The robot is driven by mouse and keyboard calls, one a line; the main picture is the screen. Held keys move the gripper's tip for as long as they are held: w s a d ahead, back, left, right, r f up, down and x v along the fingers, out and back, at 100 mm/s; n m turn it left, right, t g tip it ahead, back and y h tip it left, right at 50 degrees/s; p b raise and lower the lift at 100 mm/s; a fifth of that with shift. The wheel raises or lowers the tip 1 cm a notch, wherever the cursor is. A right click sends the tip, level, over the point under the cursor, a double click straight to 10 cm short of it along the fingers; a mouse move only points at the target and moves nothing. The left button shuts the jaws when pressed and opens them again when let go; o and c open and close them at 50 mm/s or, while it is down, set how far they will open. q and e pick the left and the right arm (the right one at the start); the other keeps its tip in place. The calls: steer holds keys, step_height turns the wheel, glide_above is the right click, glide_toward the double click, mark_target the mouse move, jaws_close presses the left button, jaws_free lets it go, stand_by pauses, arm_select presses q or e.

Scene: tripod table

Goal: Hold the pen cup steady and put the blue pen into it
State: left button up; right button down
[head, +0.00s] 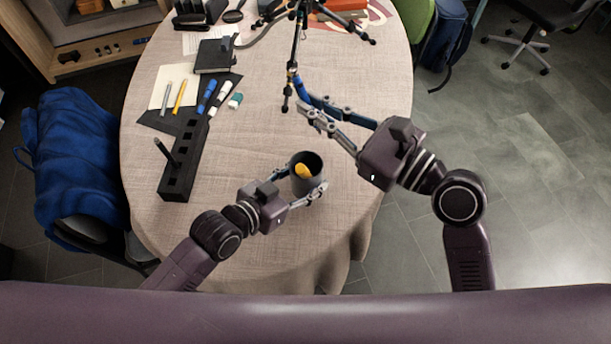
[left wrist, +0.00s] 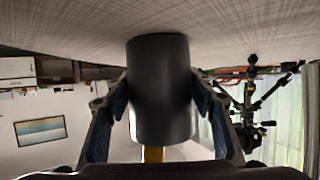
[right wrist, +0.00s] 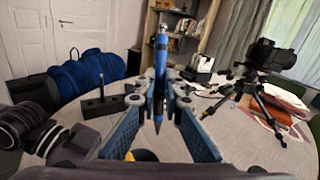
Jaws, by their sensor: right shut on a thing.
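The dark grey pen cup (head: 306,184) stands upright near the front of the table, with something yellow showing inside. My left gripper (head: 306,193) has a finger on each side of the cup. In the left wrist view the cup (left wrist: 162,90) fills the space between the fingers; I cannot tell whether both pads press on it. My right gripper (head: 305,108) is shut on the blue pen (head: 301,95), beyond the cup and apart from it. In the right wrist view the pen (right wrist: 159,80) is upright between the fingertips.
A black pen holder block (head: 183,160) with one upright pen stands to the left. Markers (head: 207,95), pencils and a notebook (head: 214,55) lie behind it. A tripod (head: 298,30) stands at the back. The cloth between block and cup is clear.

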arm_select(q)
steer(key=c, duration=0.7)
steer(key=shift+o, duration=0.2)
arm_select(e)
glide_above(314, 154)
steer(key=s, duration=0.4)
steer(key=shift+f, duration=6.5)
steer(key=shift+a, duration=0.15)
steer(key=c, duration=2)
jaws_free()
steer(key=v, duration=1.2)
